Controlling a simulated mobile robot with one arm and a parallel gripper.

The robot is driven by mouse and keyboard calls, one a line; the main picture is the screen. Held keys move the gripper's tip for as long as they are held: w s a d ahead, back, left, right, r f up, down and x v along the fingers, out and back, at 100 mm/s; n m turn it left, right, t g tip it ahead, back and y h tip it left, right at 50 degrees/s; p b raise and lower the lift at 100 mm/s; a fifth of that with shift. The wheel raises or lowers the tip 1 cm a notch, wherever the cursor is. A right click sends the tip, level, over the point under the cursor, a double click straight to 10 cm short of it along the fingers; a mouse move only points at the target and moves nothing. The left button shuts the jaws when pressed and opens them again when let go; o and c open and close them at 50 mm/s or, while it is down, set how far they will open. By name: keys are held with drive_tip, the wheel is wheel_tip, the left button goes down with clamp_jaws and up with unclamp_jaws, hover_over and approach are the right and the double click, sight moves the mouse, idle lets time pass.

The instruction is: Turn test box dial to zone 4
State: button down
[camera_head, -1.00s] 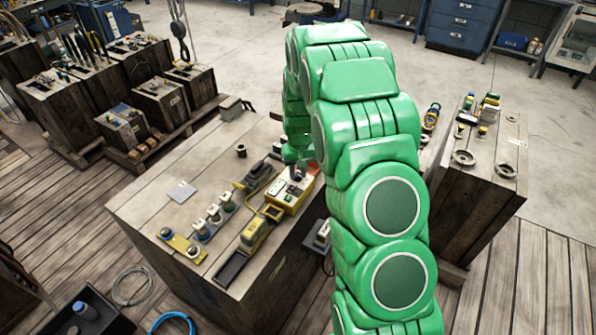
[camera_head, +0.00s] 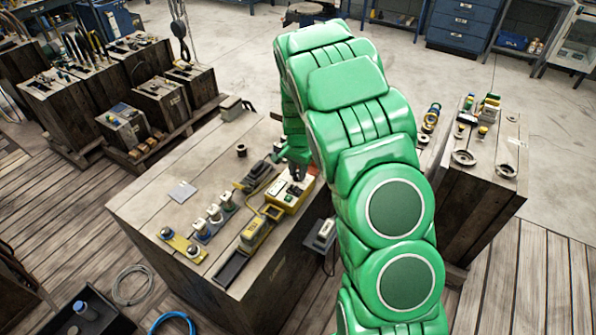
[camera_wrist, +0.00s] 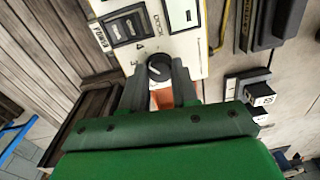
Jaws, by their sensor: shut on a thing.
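The test box (camera_head: 285,195) is yellow with a pale top panel and stands on the wooden block near its right edge. In the wrist view its panel (camera_wrist: 190,42) shows a power switch and printed digits, with a 4 and a 3 readable beside the dial. The dial (camera_wrist: 159,66) is a round dark knob. My gripper (camera_wrist: 158,78) is shut on the dial, one finger on each side of it. The dial's exact pointing is hard to tell, as the fingers cover part of its surround. In the head view my gripper (camera_head: 298,174) is over the box and hides the dial.
The wooden block (camera_head: 150,205) also holds a yellow device (camera_head: 254,234) in a dark tray, a row of small fittings and a grey plate (camera_head: 183,191). Another block (camera_head: 485,185) with rings and parts stands to the right, behind my arm.

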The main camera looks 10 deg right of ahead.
drive_tip(key=shift+d+m, duration=0.1)
drive_tip(key=shift+m, duration=0.7)
drive_tip(key=c, duration=0.8)
unclamp_jaws()
drive_tip(key=shift+c, duration=0.2)
wheel_tip(320, 180, up, 7)
drive_tip(key=shift+r, duration=0.15)
drive_tip(key=shift+s+r, duration=0.1)
drive_tip(key=shift+r, duration=0.2)
